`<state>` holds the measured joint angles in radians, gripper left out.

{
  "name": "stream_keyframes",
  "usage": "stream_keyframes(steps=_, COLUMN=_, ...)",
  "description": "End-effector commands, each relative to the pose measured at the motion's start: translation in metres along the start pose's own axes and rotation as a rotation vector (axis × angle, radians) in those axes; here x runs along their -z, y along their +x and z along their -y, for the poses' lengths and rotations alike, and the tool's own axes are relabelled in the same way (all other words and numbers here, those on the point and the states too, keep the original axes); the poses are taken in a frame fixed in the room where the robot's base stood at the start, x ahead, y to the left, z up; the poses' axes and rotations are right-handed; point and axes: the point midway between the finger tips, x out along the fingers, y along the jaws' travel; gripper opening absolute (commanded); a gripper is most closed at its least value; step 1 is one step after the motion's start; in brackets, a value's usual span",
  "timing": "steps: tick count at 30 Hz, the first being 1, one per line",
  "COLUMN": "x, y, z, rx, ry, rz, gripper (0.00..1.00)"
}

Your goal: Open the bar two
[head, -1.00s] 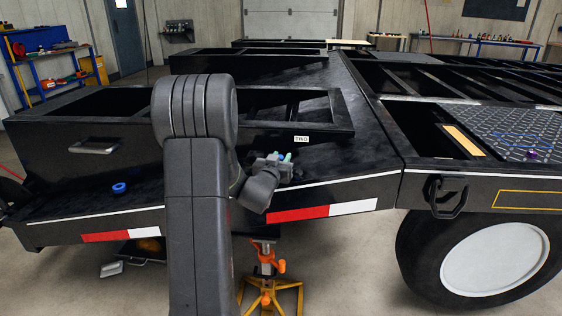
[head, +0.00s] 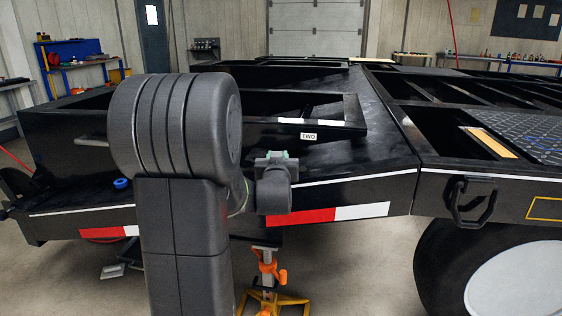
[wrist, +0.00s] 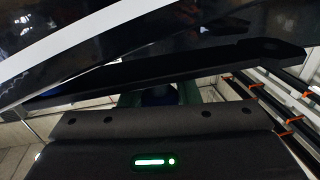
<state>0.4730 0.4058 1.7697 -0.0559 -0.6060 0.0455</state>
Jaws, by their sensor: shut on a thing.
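Bar two is a black bar with a white "TWO" label (head: 309,136), part of a black frame on the trailer deck. My gripper (head: 275,154) is at the bar's lower front edge, left of and below the label. In the wrist view, a long black bar (wrist: 200,72) crosses just beyond my gripper (wrist: 158,96). Its greenish fingers are shut at this bar, with the contact partly hidden behind the dark gripper body.
The black trailer deck (head: 365,165) has a red and white strip along its front edge. A blue ring (head: 121,184) lies on the deck at left. An orange and yellow jack stand (head: 268,275) is below. A wheel (head: 510,280) is at right.

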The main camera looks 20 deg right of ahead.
Motion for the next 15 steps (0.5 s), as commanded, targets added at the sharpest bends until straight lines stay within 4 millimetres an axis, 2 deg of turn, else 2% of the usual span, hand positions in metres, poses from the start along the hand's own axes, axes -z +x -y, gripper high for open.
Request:
stream_keyframes(steps=8, x=0.0013, y=-0.0005, z=-0.0003, rx=0.000, ry=0.000, rz=-0.002, gripper=0.00)
stream_keyframes(steps=9, x=0.0012, y=-0.0005, z=-0.0003, rx=0.000, ry=0.000, rz=-0.002, gripper=0.35)
stream_keyframes(steps=12, x=0.0009, y=-0.0005, z=-0.0003, rx=-0.001, ry=0.000, rz=-0.001, gripper=0.50)
stream_keyframes(steps=15, x=0.0005, y=-0.0005, z=-0.0003, rx=-0.001, ry=0.000, rz=-0.001, gripper=0.50)
